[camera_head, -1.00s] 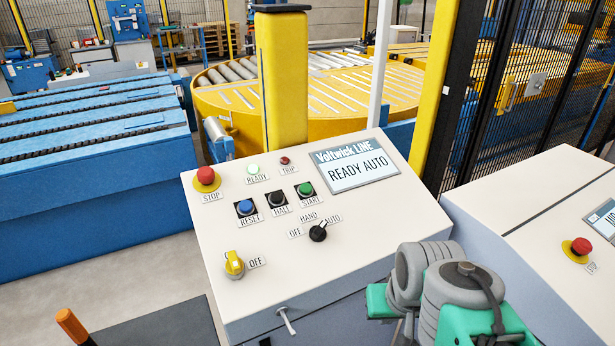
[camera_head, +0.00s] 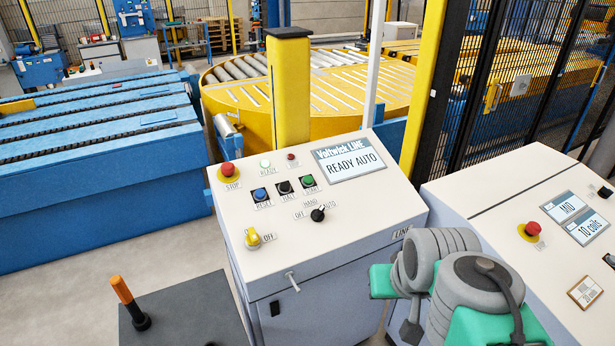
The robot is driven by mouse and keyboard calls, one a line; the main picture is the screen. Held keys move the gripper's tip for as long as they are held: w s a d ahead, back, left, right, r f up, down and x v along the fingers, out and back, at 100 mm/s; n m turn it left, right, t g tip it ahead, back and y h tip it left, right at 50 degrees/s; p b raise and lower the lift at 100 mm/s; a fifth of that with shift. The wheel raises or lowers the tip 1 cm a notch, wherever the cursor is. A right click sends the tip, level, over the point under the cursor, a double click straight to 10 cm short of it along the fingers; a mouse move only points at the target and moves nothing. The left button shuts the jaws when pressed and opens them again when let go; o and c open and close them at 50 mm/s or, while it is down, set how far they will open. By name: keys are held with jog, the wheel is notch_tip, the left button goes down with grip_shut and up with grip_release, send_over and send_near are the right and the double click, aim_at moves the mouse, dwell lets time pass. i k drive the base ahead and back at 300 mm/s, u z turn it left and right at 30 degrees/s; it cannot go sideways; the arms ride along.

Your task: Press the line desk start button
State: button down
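The line desk (camera_head: 340,225) stands in the middle of the view with a sloping white top. Its green start button (camera_head: 307,181) sits at the right end of a row, beside the black halt button (camera_head: 284,187) and the blue reset button (camera_head: 260,194). The desk screen (camera_head: 352,162) reads "READY AUTO", and the ready lamp (camera_head: 265,163) is pale green. My arm, grey and green, shows at the lower right, in front of the desk's right side. I cannot make out my gripper's fingertips, and nothing touches the start button.
A red stop button (camera_head: 229,171), a yellow switch (camera_head: 253,238) and a black selector knob (camera_head: 318,214) share the panel. A second desk (camera_head: 490,200) with a red button stands right. An orange-handled lever (camera_head: 128,300) is at lower left. A yellow post (camera_head: 288,90) rises behind.

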aim_at(306, 179)
jog(key=z, duration=0.65)
jog(key=i, duration=1.05)
jog(key=u, duration=4.1)
